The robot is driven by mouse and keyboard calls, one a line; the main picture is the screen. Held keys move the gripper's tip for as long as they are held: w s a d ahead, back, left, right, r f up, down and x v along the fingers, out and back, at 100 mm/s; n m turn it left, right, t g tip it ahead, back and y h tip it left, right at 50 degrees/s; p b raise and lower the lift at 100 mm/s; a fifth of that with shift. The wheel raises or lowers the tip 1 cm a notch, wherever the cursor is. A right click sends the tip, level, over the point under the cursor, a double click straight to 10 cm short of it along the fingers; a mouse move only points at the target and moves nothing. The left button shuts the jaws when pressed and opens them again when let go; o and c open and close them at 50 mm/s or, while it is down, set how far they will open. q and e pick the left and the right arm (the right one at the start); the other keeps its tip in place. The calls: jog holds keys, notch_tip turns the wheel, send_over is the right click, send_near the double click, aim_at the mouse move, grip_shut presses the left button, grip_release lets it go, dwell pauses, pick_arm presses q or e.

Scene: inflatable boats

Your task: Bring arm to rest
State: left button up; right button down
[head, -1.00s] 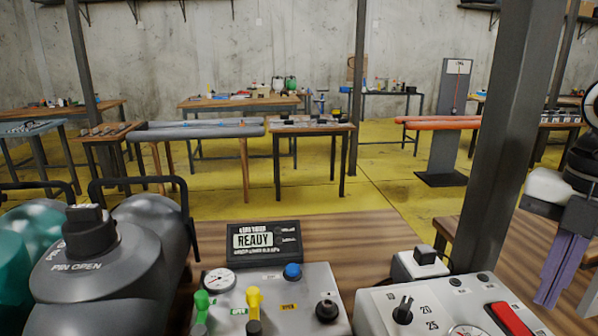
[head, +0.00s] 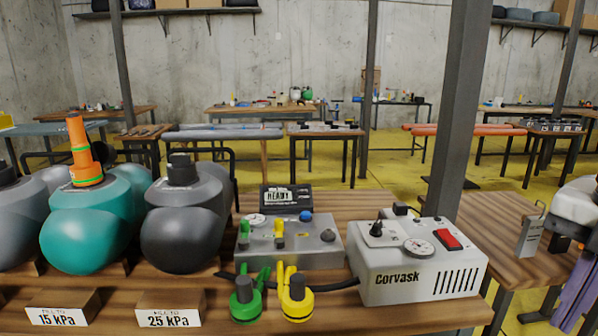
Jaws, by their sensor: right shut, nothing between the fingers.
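My right gripper (head: 573,298) is at the far right edge of the head view, its purple fingers pointing down. The fingers are shut with nothing between them, and the picture's edge cuts off part of the gripper and arm. It hangs beside the right-hand wooden table, apart from the white Corvask pump box (head: 420,272). My left gripper is not in view.
The front bench holds a grey valve panel (head: 325,258), a READY display (head: 281,197), green (head: 245,302) and yellow (head: 296,300) fittings, and grey and teal boat tubes (head: 88,236). A dark post (head: 458,120) stands behind the pump. Yellow floor (head: 400,172) lies beyond.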

jog(key=w+a+f+m+t+y, duration=0.2)
jog(key=f+t+y, duration=0.1)
jog(key=f+y, duration=0.2)
jog(key=w+a+f+m+t+y, duration=0.1)
jog(key=w+a+f+t+y, duration=0.15)
jog(key=f+y, duration=0.25)
notch_tip(320, 180, down, 15)
jog(key=d+m+t+h+p, duration=0.15)
jog(key=m+t+h, duration=0.35)
jog(key=m+t, duration=0.5)
jog(key=s+a+f+m+g+h, duration=0.3)
jog(key=s+a+f+m+g, duration=0.4)
jog(key=s+a+f, duration=0.7)
notch_tip(320, 180, down, 3)
jog(key=a+m, duration=0.2)
jog(key=shift+r+m, duration=0.2)
jog(key=shift+m, duration=0.2)
